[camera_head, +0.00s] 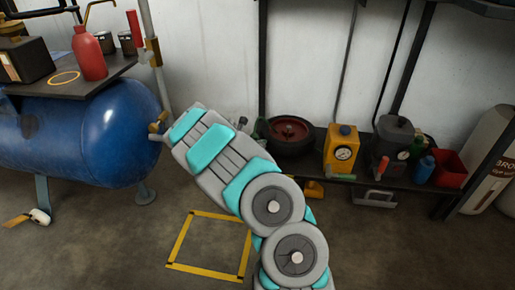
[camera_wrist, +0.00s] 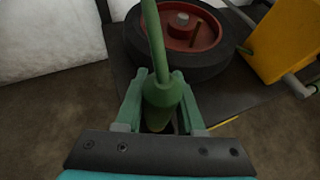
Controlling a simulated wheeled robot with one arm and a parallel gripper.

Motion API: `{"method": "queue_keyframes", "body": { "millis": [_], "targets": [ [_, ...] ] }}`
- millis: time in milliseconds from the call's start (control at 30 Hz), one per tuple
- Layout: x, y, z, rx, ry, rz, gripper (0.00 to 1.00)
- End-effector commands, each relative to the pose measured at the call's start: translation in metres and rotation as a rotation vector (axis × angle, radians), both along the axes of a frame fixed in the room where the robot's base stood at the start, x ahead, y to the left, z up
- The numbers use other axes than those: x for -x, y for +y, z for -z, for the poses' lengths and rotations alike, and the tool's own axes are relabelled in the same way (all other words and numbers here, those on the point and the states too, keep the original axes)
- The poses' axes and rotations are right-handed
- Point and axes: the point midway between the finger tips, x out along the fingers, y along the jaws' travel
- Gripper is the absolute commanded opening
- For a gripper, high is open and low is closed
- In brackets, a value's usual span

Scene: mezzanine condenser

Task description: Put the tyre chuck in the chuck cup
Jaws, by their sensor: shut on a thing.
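In the wrist view my gripper (camera_wrist: 158,108) is shut on a green tapered piece (camera_wrist: 162,100) with a thin stem. This looks like the tyre chuck, though I cannot be sure. The stem points toward the top of the picture, across the near side of a wheel. In the head view my arm hides most of the gripper and the held piece. I cannot clearly identify the chuck cup. Two small dark cups (camera_head: 105,42) (camera_head: 127,43) stand on the board above the blue tank, far left of my gripper.
The black-tyred wheel with a red hub (camera_head: 290,133) lies flat on the low shelf behind my gripper. The blue tank (camera_head: 95,130) is left. The floor is mostly clear.

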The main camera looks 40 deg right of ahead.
Motion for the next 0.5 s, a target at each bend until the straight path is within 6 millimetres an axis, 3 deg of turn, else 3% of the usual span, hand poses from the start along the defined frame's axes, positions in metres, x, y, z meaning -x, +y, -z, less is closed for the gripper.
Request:
{"method": "queue_keyframes", "body": {
  "millis": [300, 500],
  "targets": [
    [-0.001, 0.000, 0.033, 0.001, 0.000, -0.002, 0.00],
    [-0.001, 0.000, 0.033, 0.001, -0.003, -0.002, 0.00]
  ]
}}
